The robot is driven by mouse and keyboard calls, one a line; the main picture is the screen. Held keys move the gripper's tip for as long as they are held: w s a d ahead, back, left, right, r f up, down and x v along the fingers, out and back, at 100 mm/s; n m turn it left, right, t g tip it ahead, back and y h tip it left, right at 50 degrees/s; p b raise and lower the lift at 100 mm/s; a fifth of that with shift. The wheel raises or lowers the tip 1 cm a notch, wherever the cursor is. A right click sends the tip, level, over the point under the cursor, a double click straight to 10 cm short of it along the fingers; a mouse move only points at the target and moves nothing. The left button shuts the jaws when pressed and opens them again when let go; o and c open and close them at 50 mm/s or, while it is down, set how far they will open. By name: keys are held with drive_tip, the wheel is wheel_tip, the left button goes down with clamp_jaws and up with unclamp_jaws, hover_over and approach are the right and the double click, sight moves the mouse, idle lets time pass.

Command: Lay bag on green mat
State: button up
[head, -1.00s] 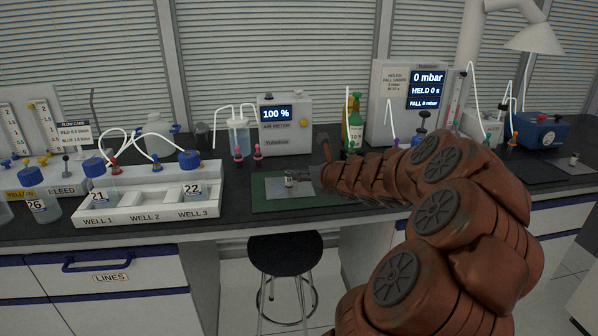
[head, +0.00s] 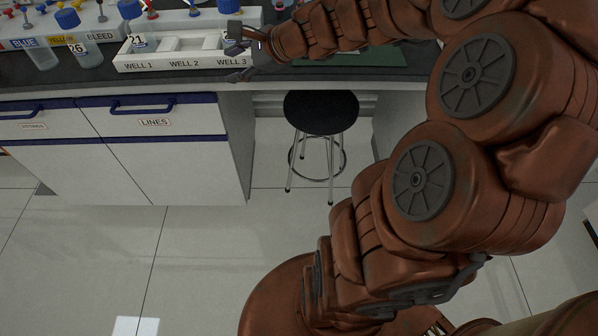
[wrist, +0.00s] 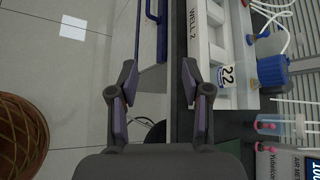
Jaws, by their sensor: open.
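The green mat (head: 385,57) lies on the bench, mostly hidden behind my arm; only a strip of it shows in the head view. I cannot make out a bag in either current view. My gripper (head: 237,54) is open and empty, at the front of the white well tray near WELL 3. In the wrist view, its spread fingers (wrist: 159,84) have the bench edge and drawer front beyond them, with nothing between them.
The white well tray (head: 140,62) stands left of the mat. Bottle 22 (wrist: 227,76) sits in it, close to my gripper. Bottle 26 (head: 84,50) stands further left. A black stool (head: 321,112) stands in the bench's knee space.

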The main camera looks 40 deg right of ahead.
drive_tip(key=s+a+f+n+g, duration=0.3)
drive_tip(key=s+a+n+g, duration=0.1)
drive_tip(key=s+a+n, duration=0.35)
drive_tip(key=s+a+f+n+g, duration=0.4)
drive_tip(key=s+a+n, duration=0.2)
drive_tip(key=s+a, duration=0.25)
drive_tip(key=s+d+f+n+g+h, duration=0.1)
drive_tip(key=s+d+n+g+h, duration=0.1)
drive_tip(key=s, duration=0.6)
drive_tip(key=s+d+f+n+g+h, duration=0.2)
drive_tip(key=s+d+n, duration=0.3)
drive_tip(key=s, duration=0.3)
drive_tip(key=shift+s+d+n+g+h, duration=0.2)
drive_tip(key=shift+n+g+h, duration=0.1)
drive_tip(key=shift+n+h, duration=0.4)
